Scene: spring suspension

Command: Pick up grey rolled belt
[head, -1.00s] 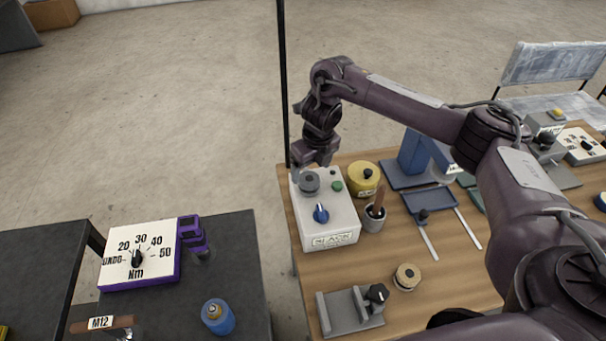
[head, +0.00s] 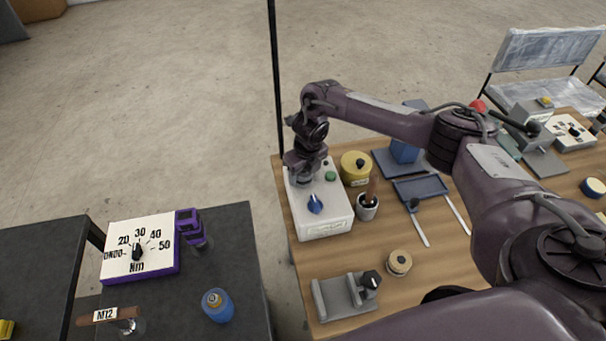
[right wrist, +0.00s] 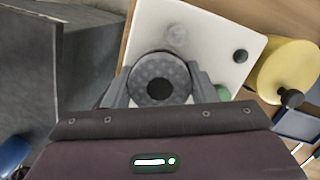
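The grey rolled belt (right wrist: 159,82) is a round, dimpled grey roll with a dark centre, at the corner of the white box's top. My right gripper (head: 305,180) is down over it, pointing at the box top. In the right wrist view the two fingers stand on either side of the roll, very close to its sides. The gripper looks open around it; firm contact cannot be made out. In the head view the gripper mostly hides the roll. My left gripper is not in view.
The white box (head: 326,222) carries a blue knob and a green button. A yellow round container (head: 355,168) and a cup with a brown handle (head: 367,206) stand close to its right. A grey clamp-like fixture (head: 345,295) and a small tan roll (head: 399,262) lie nearer.

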